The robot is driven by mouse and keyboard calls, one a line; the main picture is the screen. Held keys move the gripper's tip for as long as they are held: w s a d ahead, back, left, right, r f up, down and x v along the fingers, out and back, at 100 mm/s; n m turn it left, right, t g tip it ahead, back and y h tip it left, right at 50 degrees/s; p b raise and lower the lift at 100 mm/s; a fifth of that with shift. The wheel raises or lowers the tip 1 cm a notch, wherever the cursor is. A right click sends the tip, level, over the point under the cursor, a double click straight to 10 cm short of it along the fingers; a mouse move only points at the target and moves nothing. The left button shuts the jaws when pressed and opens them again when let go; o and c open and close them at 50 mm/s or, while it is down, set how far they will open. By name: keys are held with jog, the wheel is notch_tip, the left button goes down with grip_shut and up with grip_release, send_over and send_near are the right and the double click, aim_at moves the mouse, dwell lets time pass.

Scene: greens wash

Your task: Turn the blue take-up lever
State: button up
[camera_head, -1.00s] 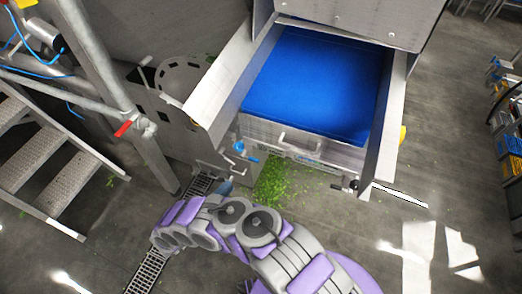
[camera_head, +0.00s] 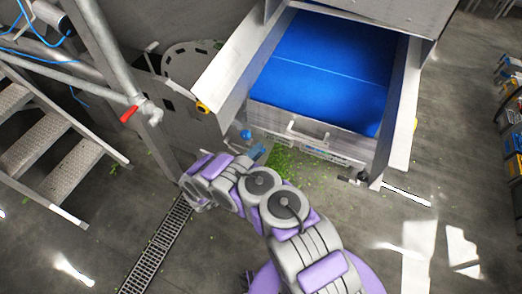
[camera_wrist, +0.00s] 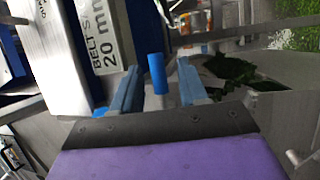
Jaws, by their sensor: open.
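The blue take-up lever (camera_wrist: 157,73) shows in the wrist view as a short blue cylinder standing between my fingers. My gripper (camera_wrist: 159,66) is open, with one blue-grey finger on each side of the lever and gaps visible on both sides. In the head view, my gripper (camera_head: 258,152) is at the near left corner of the conveyor, just below a blue round part (camera_head: 246,134). My wrist partly hides the lever there, and I cannot tell its angle.
The blue belt (camera_head: 330,85) lies between metal side walls. A label plate (camera_wrist: 103,35) is left of the lever in the wrist view. Green scraps (camera_head: 290,165) lie on the floor. Steps (camera_head: 50,150) and a red-handled valve (camera_head: 129,114) are at left.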

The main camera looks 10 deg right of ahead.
jog(key=shift+w, duration=0.35)
jog(key=shift+d+r, duration=0.15)
jog(key=shift+d, duration=1)
jog(key=shift+a, duration=0.15)
jog(key=c, duration=0.3)
jog(key=shift+a, duration=0.55)
jog(key=c, duration=0.4)
jog(key=shift+d, duration=0.15)
grip_shut()
jog(key=shift+d, duration=0.1)
